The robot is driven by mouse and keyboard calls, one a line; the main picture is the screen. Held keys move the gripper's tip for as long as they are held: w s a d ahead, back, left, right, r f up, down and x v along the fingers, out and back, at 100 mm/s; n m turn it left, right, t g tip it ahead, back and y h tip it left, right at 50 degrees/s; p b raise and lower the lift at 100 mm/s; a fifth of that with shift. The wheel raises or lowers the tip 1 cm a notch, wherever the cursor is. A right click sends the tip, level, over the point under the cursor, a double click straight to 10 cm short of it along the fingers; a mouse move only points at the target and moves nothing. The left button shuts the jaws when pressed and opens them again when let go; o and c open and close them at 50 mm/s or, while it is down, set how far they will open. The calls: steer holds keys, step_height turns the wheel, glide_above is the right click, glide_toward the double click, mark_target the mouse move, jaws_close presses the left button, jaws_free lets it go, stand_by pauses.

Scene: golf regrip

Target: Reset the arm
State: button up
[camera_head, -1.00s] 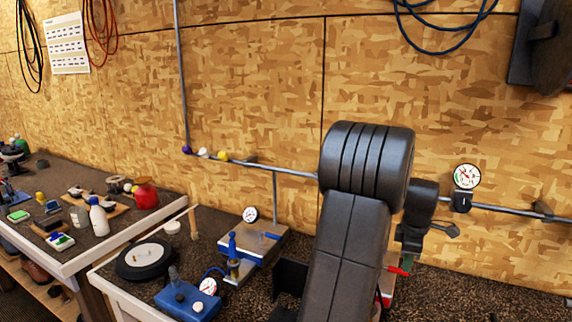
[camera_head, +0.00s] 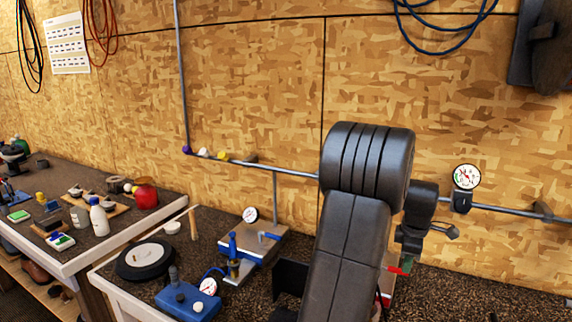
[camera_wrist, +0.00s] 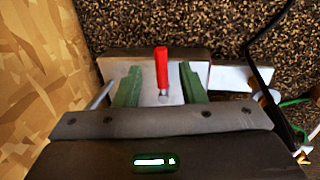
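My gripper (camera_wrist: 162,85) shows in the wrist view with its two green fingers spread apart. A red-handled tool (camera_wrist: 161,68) shows between and beyond the fingers, over a pale plate (camera_wrist: 122,74). I see no finger touching the red handle. In the head view my dark arm rises in front of the bench, and the gripper itself is mostly hidden behind it. A small red part (camera_head: 400,271) shows just right of my arm there.
A pipe with a gauge (camera_head: 466,177) runs along the chipboard wall behind my arm. A vise-like block (camera_head: 252,245), a black wheel (camera_head: 145,258) and a blue gauge box (camera_head: 188,300) stand left of the arm. The speckled bench top at right (camera_head: 480,285) looks clear.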

steer(key=f, duration=0.3)
steer(key=shift+w+d+f, duration=0.15)
steer(key=shift+w+f, duration=0.15)
steer(key=shift+s+a+m, duration=0.3)
steer(key=shift+s+m, duration=0.1)
steer(key=shift+m, duration=0.5)
steer(key=shift+a, duration=0.15)
